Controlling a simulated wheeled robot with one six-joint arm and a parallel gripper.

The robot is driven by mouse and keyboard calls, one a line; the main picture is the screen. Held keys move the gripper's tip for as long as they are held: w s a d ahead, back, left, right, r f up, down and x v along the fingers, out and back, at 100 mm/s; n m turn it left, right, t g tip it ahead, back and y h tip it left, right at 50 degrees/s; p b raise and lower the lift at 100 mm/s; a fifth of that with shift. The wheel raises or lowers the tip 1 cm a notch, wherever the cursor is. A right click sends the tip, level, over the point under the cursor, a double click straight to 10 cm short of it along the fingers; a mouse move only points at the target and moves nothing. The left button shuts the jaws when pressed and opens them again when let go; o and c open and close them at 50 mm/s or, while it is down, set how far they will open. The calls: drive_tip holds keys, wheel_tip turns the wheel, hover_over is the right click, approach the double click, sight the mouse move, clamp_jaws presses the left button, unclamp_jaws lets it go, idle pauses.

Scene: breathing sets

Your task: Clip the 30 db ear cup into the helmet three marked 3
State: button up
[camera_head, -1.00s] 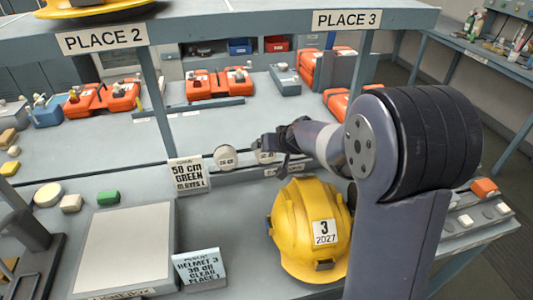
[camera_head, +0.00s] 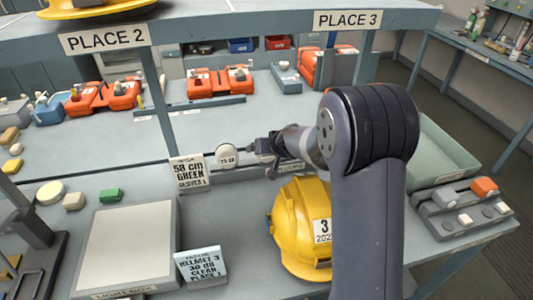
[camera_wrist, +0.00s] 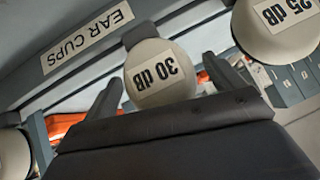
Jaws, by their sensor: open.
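The 30 dB ear cup (camera_wrist: 160,72) is a pale round cup on the rail marked EAR CUPS, seen upside down in the wrist view. My gripper (camera_wrist: 168,88) is open, with one finger on each side of this cup. I cannot tell if the fingers touch it. In the head view my gripper (camera_head: 258,147) is at the rail, and it mostly hides the cup. The yellow helmet marked 3 (camera_head: 295,225) sits on the bench below and to the right of the gripper, partly behind my arm.
The 25 dB cup (camera_head: 226,156) hangs beside the gripper, also in the wrist view (camera_wrist: 285,35). Another cup (camera_wrist: 14,152) shows at left there. A helmet 3 card (camera_head: 203,265), a glove card (camera_head: 188,171) and a light box (camera_head: 128,245) stand left. A tray (camera_head: 445,150) is at right.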

drive_tip(key=c, duration=1)
drive_tip(key=shift+c, duration=0.5)
drive_tip(key=shift+r, duration=0.1)
